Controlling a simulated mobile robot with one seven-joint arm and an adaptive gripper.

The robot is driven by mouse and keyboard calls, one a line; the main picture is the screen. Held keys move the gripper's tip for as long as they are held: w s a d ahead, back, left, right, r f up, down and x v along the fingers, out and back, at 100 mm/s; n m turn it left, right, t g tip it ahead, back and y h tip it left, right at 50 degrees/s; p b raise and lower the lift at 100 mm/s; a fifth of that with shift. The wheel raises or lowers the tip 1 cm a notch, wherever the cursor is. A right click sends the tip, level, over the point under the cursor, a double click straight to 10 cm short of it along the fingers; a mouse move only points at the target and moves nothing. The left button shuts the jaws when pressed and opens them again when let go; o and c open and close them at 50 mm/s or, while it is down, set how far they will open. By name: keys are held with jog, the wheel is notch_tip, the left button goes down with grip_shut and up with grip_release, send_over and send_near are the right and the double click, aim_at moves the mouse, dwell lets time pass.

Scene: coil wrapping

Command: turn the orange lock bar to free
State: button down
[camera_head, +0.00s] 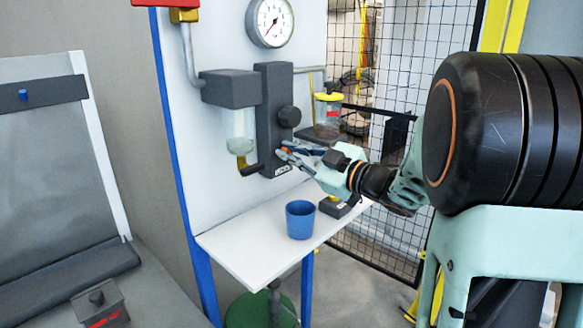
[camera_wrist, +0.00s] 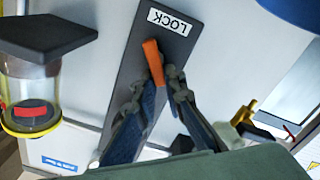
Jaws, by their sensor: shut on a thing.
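The orange lock bar (camera_wrist: 153,62) shows in the wrist view on a dark upright plate (camera_wrist: 130,85). Its free end points toward the white LOCK label (camera_wrist: 169,20), which appears upside down there. My gripper (camera_wrist: 157,82) is shut on the bar, one fingertip on each side, and the fingers hide its lower part. In the head view my gripper (camera_head: 284,149) reaches the lower part of the dark plate from the right. The label (camera_head: 282,170) shows just below the fingertips.
A dark round knob (camera_head: 289,116) juts out above my gripper. A glass bowl (camera_head: 240,130) hangs to the left, and a yellow-lidded jar (camera_head: 328,98) stands behind to the right. A blue cup (camera_head: 300,220) stands on the white shelf (camera_head: 245,250) below. Black mesh fencing is behind.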

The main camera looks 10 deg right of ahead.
jog(key=n+b, duration=0.3)
jog(key=f+n+b, duration=0.1)
jog(key=n+b, duration=0.2)
jog(key=b, duration=0.1)
jog(key=f+n+b, duration=0.1)
jog(key=n+b, duration=0.2)
jog(key=b, duration=0.1)
jog(key=shift+s+a, duration=0.25)
jog(key=shift+a, duration=0.05)
jog(key=shift+n+b, duration=0.7)
jog(key=shift+b, duration=0.05)
jog(key=shift+r, duration=0.1)
jog(key=c, duration=2)
grip_release()
jog(key=v, duration=0.7)
jog(key=shift+s+d, duration=0.15)
jog(key=shift+s, duration=0.05)
